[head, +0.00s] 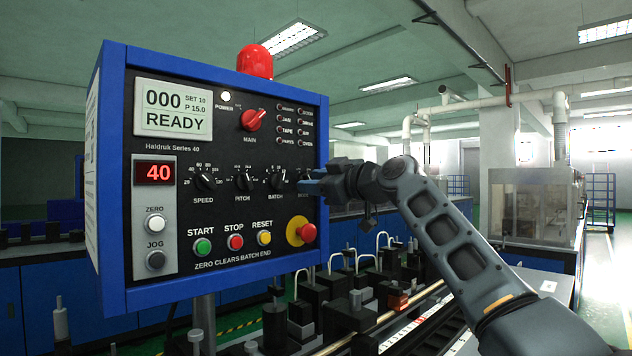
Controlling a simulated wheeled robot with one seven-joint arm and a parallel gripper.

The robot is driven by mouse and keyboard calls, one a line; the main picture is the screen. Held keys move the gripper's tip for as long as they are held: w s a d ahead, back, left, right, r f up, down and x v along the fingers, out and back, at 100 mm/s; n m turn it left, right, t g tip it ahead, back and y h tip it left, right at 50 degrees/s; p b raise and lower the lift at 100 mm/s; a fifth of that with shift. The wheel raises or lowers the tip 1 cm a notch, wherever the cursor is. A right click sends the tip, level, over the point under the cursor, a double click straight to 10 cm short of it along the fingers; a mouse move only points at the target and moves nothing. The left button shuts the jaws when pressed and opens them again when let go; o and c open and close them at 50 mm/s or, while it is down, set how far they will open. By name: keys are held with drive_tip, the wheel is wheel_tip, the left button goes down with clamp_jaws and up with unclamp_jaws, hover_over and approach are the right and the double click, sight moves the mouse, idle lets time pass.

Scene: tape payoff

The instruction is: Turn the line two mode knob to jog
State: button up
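A blue-framed control panel (226,272) labelled Haldruk Series 40 stands at the left. A row of small black knobs runs across it: speed (204,182), pitch (244,182) and batch (277,182). A fourth knob (302,178) sits at the right end; its label is too small to read surely, and my gripper partly covers it. The knob's pointer setting is hidden. No line number is readable on the panel.
A yellow-ringed red emergency button (304,231) lies just below my gripper. A red main switch (253,119) and green (202,247), red (235,242) and yellow (264,238) buttons are nearby. The display (173,108) reads READY. Machinery (360,310) stands below the arm.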

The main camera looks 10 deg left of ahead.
drive_tip(key=shift+c, duration=0.5)
clamp_jaws()
drive_tip(key=shift+m, duration=0.4)
drive_tip(key=m+p, duration=0.5)
drive_tip(key=m, duration=0.6)
idle(0.4)
drive_tip(key=shift+o, duration=0.5)
unclamp_jaws()
drive_tip(key=shift+d, duration=0.1)
